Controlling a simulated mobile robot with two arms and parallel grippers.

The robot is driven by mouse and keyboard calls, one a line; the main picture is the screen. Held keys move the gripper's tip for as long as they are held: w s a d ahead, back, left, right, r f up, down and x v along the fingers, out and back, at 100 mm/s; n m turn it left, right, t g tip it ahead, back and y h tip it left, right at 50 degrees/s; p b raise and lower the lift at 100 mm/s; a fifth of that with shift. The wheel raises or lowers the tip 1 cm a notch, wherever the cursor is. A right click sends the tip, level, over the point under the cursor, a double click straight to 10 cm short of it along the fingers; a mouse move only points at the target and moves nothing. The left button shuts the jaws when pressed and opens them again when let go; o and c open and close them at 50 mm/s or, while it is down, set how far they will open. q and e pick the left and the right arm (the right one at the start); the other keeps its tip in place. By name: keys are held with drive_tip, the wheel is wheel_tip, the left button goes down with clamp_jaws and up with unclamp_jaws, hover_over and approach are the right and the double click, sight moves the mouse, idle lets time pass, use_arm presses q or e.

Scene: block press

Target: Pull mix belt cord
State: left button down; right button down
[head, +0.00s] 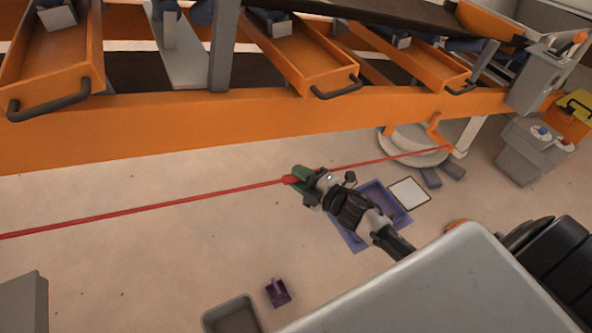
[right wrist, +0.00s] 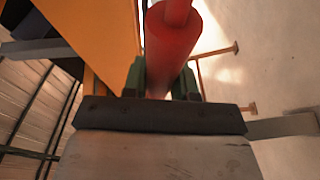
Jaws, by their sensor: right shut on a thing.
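A red cord (head: 150,204) runs across the head view from the left edge toward the right end of the orange frame, in front of the machine. My right gripper (head: 300,178) is at the cord near its middle, shut on it. In the right wrist view a thick red part of the cord (right wrist: 172,50) stands between the two green-padded fingers (right wrist: 165,82). The cord bends slightly where I hold it. My left gripper is not in view.
The orange machine frame (head: 200,125) with trays and dark handles (head: 338,88) lies behind the cord. A grey control box (head: 535,150) with buttons stands at right.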

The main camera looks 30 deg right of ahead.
drive_tip(key=shift+s, duration=0.15)
drive_tip(key=c, duration=1.3)
unclamp_jaws()
drive_tip(key=shift+w+f, duration=0.1)
drive_tip(key=shift+w, duration=0.1)
drive_tip(key=o, duration=0.4)
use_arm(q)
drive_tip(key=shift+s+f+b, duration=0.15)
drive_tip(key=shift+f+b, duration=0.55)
use_arm(e)
drive_tip(key=shift+v, duration=5.45)
drive_tip(key=shift+w, duration=0.1)
